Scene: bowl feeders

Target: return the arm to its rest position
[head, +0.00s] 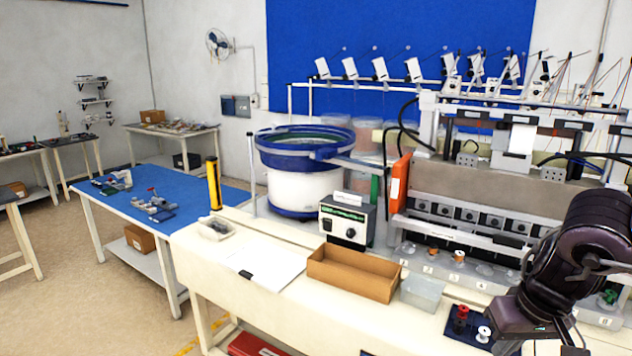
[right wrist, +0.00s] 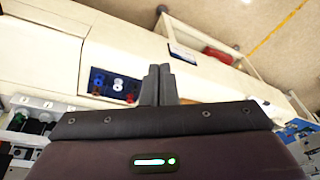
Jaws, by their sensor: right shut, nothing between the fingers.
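My right arm (head: 585,245) shows at the right edge of the head view, bent over the front of the bench by the machine. Its gripper is low in that view and partly cut off by the bottom edge. In the right wrist view my right gripper (right wrist: 158,82) has its two dark fingers together, with nothing between them. The fingers are beside a small dark blue tray (right wrist: 97,76) as seen there, apart from it. My left arm and gripper are not in view.
The dark blue tray with a red spool (head: 461,314) and a white spool (head: 483,334) lies near my right gripper. A cardboard box (head: 352,272), a clear bin (head: 422,292) and a bowl feeder (head: 300,170) stand to its left. The machine (head: 500,190) stands behind.

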